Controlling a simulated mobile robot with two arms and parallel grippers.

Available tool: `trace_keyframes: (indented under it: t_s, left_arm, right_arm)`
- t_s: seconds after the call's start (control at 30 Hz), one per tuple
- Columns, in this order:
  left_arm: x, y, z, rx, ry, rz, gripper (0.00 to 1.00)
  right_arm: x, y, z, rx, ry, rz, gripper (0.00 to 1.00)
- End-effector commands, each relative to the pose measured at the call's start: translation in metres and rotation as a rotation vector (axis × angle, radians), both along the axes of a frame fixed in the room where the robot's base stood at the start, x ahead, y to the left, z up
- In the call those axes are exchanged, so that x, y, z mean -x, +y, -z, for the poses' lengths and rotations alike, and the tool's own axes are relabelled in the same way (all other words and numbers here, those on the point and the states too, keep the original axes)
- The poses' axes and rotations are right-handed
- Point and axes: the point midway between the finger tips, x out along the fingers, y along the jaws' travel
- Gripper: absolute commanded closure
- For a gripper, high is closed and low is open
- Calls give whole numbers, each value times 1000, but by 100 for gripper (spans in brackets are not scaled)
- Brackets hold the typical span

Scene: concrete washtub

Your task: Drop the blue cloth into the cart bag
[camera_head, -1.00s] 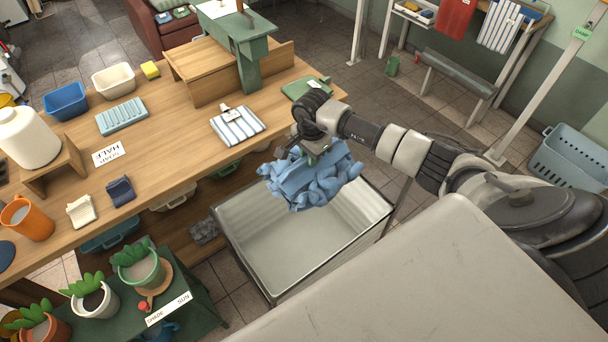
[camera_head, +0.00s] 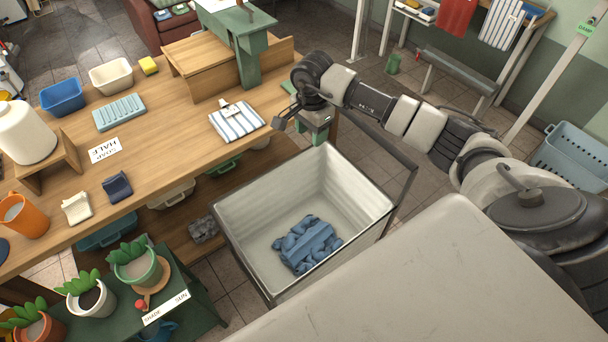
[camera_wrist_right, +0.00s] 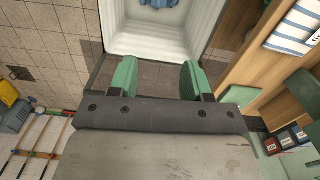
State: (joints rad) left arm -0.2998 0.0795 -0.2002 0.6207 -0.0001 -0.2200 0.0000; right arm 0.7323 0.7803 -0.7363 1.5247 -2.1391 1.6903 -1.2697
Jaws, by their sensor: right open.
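The blue cloth (camera_head: 307,244) lies crumpled on the floor of the cart bag (camera_head: 350,190), a pale open-topped liner in a dark frame. A bit of the cloth also shows in the right wrist view (camera_wrist_right: 160,3), inside the white bag (camera_wrist_right: 150,40) at the top. My right gripper (camera_head: 304,137) is above the far rim of the cart, close to the table's edge. In the right wrist view its two green fingers (camera_wrist_right: 158,80) are apart with nothing between them. My left gripper is in neither view.
The wooden table (camera_head: 180,140) borders the cart on the left and holds a striped folded cloth (camera_head: 237,122). A green plant stand (camera_head: 190,300) is at the lower left. A blue basket (camera_head: 570,157) stands on the floor at the right.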

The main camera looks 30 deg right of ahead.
Motion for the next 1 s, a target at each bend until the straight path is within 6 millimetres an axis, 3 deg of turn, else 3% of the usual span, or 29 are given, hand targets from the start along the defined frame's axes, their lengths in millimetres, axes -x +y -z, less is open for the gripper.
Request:
trace_keyframes:
  t_s: [0.1, 0.3, 0.8, 0.9, 0.97, 1.0]
  left_arm:
    - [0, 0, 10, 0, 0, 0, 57]
    - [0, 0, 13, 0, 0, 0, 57]
    - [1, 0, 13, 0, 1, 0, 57]
    - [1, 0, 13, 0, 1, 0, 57]
    - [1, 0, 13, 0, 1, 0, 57]
    - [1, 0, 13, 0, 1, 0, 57]
  right_arm:
    - [-1, 0, -19, 1, -4, 0, 52]
    - [0, 0, -37, 1, -1, 0, 52]
    - [0, 3, -38, -10, -2, -1, 52]
    - [1, 23, -31, -88, -24, -5, 52]
    - [2, 49, -24, -193, -49, -3, 52]
    - [4, 72, -20, -289, -69, 6, 52]
